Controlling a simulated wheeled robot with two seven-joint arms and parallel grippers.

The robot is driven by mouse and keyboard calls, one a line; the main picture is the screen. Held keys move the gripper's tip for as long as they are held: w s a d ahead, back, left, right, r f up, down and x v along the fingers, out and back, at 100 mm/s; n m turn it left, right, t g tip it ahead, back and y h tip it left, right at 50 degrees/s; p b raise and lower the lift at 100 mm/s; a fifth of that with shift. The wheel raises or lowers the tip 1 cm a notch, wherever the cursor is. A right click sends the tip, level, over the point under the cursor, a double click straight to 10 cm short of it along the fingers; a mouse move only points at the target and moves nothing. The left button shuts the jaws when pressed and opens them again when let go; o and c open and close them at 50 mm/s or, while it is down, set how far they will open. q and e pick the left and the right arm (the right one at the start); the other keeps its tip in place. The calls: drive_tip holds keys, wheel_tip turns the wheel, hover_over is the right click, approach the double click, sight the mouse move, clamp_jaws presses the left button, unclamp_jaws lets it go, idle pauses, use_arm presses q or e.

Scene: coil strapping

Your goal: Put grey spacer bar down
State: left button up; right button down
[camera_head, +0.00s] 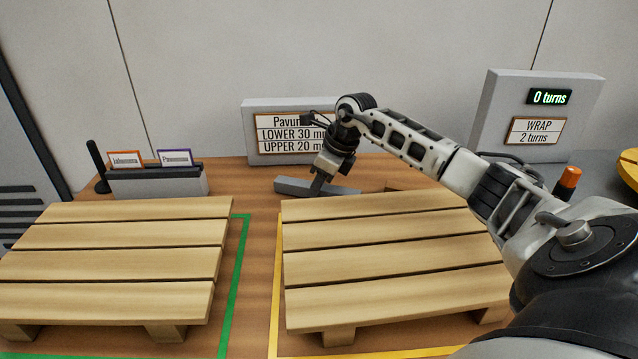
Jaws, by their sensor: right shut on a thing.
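The grey spacer bar (296,187) is a flat grey bar behind the right-hand pallet, low over the brown table. My right gripper (318,185) reaches down to it from above and is shut on it. Whether the bar touches the table or hangs just above it I cannot tell. The gripper's fingers hide part of the bar's middle. My left gripper is not in view.
Two wooden pallets, left (110,235) and right (390,250), stand in green and yellow outlines. Behind are a sign (262,107), a card holder (160,182) and a wrap counter panel (500,105). An orange-topped post (568,180) is at right.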

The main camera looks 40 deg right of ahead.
drive_tip(key=c, duration=1.1)
unclamp_jaws()
drive_tip(key=shift+f, duration=0.15)
drive_tip(key=v, duration=1.2)
drive_tip(key=shift+d+p, duration=0.1)
drive_tip(key=shift+p, duration=0.3)
